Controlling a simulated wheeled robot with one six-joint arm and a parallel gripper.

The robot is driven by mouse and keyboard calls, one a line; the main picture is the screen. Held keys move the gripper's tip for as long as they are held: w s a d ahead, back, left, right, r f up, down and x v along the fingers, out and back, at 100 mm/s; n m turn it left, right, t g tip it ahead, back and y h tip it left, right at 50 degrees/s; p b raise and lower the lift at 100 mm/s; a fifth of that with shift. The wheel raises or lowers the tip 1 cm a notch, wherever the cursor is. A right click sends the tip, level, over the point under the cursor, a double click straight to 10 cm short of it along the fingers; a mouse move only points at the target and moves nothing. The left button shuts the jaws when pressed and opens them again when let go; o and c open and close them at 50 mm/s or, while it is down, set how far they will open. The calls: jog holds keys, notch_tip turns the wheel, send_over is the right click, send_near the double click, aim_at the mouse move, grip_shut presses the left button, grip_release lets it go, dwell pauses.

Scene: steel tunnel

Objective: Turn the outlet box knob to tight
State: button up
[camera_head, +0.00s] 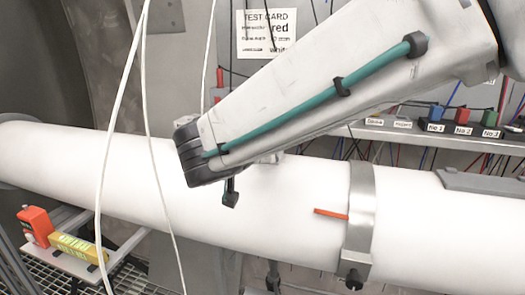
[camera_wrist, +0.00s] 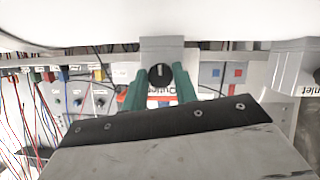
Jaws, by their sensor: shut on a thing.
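The outlet box knob (camera_wrist: 160,72) is round and black with a pale mark on its face, which stands about upright. It sits on a grey box under the white pipe in the wrist view. My gripper (camera_wrist: 160,84) has green fingers, one on each side of the knob, shut on it. In the head view my arm crosses in front of the pipe, and the gripper and the knob are hidden.
White cables hang at left. An orange device (camera_head: 35,226) and a yellow box (camera_head: 78,248) rest on a left shelf.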

jog(key=shift+d+f, duration=0.1)
dwell(0.3)
jog(key=o, duration=1)
jog(key=shift+c, duration=0.2)
jog(key=shift+s, duration=0.1)
jog(key=shift+s+a+r, duration=0.25)
jog(key=shift+s+a, duration=0.05)
jog(key=v, duration=0.7)
jog(key=shift+d, duration=0.15)
